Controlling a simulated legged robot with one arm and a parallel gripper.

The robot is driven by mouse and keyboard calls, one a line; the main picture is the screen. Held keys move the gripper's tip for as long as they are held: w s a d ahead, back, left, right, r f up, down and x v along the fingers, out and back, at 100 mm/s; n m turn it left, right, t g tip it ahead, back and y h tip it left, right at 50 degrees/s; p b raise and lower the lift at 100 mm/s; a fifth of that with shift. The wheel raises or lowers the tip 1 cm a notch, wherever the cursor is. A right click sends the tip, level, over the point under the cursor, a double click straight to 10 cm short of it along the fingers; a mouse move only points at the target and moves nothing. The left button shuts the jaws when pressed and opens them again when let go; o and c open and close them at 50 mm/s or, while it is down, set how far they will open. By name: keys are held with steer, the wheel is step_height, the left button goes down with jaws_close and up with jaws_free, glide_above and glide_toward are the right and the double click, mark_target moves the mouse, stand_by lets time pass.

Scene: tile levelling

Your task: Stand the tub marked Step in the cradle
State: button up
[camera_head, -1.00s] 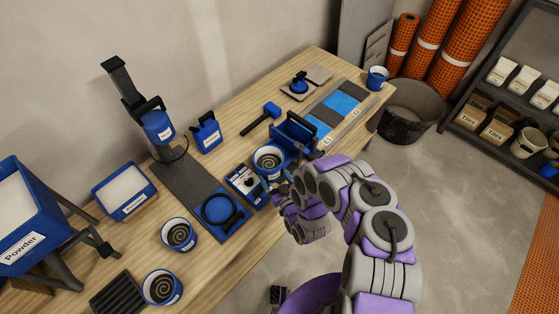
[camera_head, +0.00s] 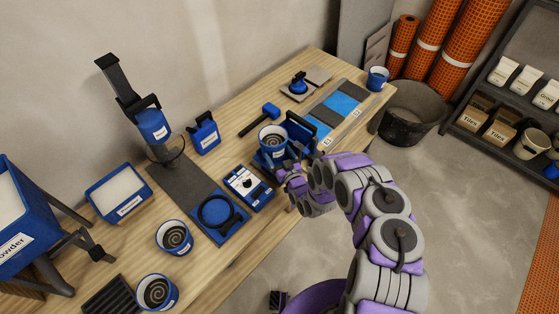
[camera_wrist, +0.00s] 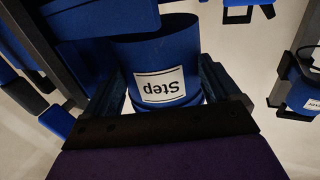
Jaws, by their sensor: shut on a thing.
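The blue tub marked Step (camera_wrist: 160,75) is between the two fingers of my gripper (camera_wrist: 162,88), which is shut on it. Its label reads upside down in the wrist view. In the head view the tub (camera_head: 273,151) looks upright, with a grey spiral in its open top; my gripper (camera_head: 287,165) holds it from the front right. A blue frame with dark parts, which looks like the cradle (camera_head: 301,131), stands right beside and behind the tub. The tub overlaps it in view, and I cannot tell whether they touch. The tub's underside is hidden.
A blue boxed device (camera_head: 248,187) and a blue plate with a dark ring (camera_head: 232,232) lie left of the tub. Two similar tubs (camera_head: 174,237) (camera_head: 156,292) stand at the front left. A blue hammer (camera_head: 270,109) lies behind. Blue and grey tiles (camera_head: 340,103) lie at the right.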

mark_target(279, 160)
steer(key=shift+w+f, duration=0.15)
steer(key=shift+w, duration=0.1)
steer(key=shift+f+b, duration=0.7)
steer(key=shift+f, duration=0.9)
steer(key=o, duration=1.5)
steer(key=shift+s, duration=0.1)
